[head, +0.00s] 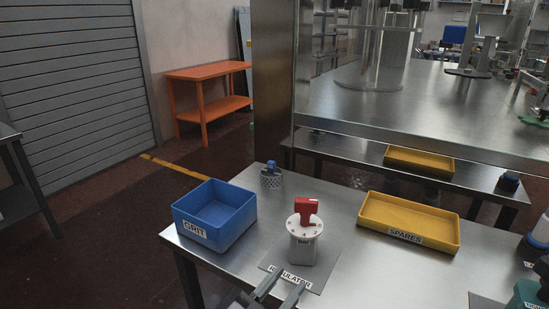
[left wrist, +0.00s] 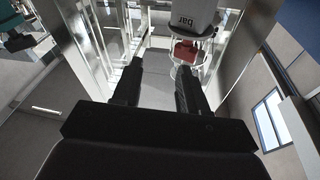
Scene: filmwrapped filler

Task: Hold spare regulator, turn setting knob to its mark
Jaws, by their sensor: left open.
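My right gripper is out of view.
A blue GRIT bin (head: 214,222) stands left of the regulator. A perforated metal cup (head: 271,181) holding something blue is behind. A yellow SPARES tray (head: 408,222) lies to the right. A teal object (head: 528,297) is at the right edge. Bare table lies between regulator and tray.

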